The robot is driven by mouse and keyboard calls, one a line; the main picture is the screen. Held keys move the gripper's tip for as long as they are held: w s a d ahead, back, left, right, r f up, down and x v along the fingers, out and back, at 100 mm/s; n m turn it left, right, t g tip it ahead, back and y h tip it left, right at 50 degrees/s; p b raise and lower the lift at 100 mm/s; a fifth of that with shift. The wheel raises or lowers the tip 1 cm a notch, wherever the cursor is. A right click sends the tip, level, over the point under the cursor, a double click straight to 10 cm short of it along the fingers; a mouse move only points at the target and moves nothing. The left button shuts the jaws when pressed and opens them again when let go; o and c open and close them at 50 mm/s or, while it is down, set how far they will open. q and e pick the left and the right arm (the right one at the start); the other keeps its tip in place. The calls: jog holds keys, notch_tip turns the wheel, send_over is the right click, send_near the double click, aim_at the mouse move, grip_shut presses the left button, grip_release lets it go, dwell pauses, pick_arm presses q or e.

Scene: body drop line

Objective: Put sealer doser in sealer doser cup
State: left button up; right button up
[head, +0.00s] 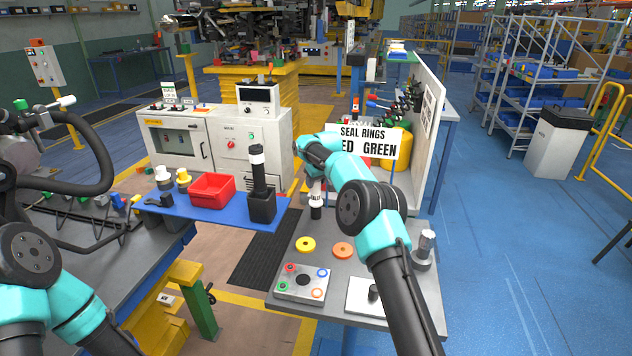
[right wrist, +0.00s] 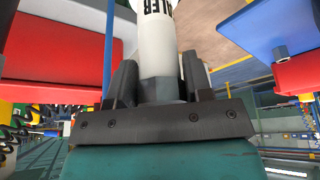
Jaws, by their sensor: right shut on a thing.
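My right gripper (right wrist: 158,85) is shut on the sealer doser (right wrist: 155,40), a white cylinder with black lettering ending in "ALER" and a dark collar between the fingers. In the head view the doser (head: 316,198) shows white above a black end, upright by the grey table's far edge, partly hidden by my right wrist. I cannot tell whether it touches the table. A black square cup (head: 262,209) stands on the blue shelf to the left, with a tall black bottle with a white band upright in it. No label on this cup is readable. My left gripper is out of view.
A red bin (head: 212,188) and small yellow-and-white parts share the blue shelf (head: 225,211). The grey table (head: 325,250) holds a yellow ring (head: 305,244), an orange ring (head: 343,250), a ring plate (head: 302,281) and a metal cylinder (head: 425,246). A seal-rings sign (head: 364,142) stands behind my right arm.

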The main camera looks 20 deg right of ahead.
jog(key=shift+f, duration=0.15)
jog(key=o, duration=0.9)
jog(key=v, duration=1.7)
jog(key=shift+d, duration=0.1)
